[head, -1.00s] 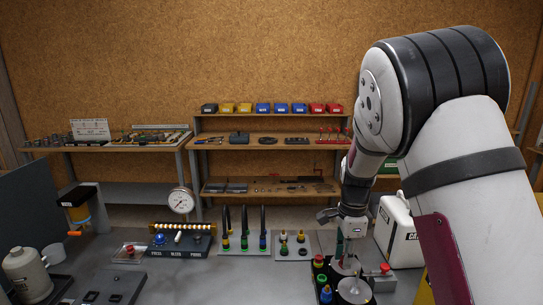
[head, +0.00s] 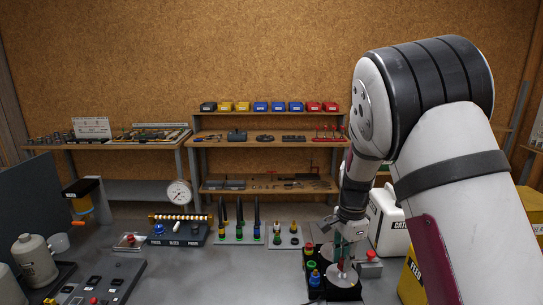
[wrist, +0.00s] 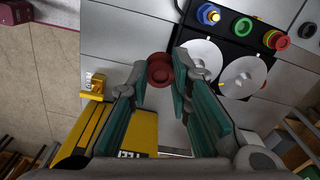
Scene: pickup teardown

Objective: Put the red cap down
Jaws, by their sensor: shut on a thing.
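The red cap (wrist: 160,70) is a small round dark-red piece, seen in the wrist view between my two fingertips. My gripper (wrist: 159,72) is shut on it, with a teal-padded finger on either side. In the head view, my gripper (head: 341,262) points down over the black tray at the lower right. In the wrist view the cap lies over the pale grey bench, beside the tray's white discs. Its height above the surface cannot be told.
The tray (wrist: 228,13) bears white discs (wrist: 243,76) and several coloured knobs. A yellow box (head: 413,278) stands right of the tray, with a white jug (head: 384,218) behind. A red button (head: 371,254) sits near the tray. Bare bench (head: 225,275) lies left of the tray.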

